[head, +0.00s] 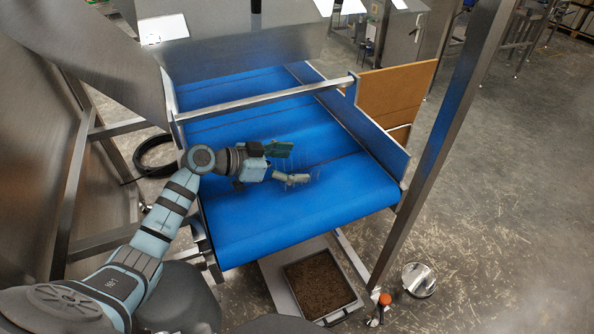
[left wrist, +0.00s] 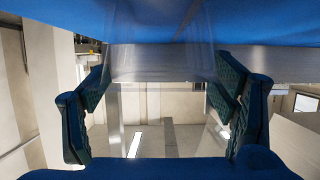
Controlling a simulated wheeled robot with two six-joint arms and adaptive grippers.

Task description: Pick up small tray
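A small clear plastic tray (head: 309,165) sits on the blue conveyor belt (head: 300,215); only its faint edges show in the head view. My left gripper (head: 286,164) reaches in from the left, low over the belt, with its fingers spread at the tray's left side. In the left wrist view, the see-through tray (left wrist: 160,62) shows ahead, between the open fingers (left wrist: 160,95). I cannot tell whether either finger touches it. My right gripper is in neither view.
A metal bar (head: 265,98) crosses above the belt, and a blue side wall (head: 370,130) bounds its right. A steel post (head: 445,130) stands at the right. A bin of brown material (head: 320,285) sits below the belt's front edge. The front belt is clear.

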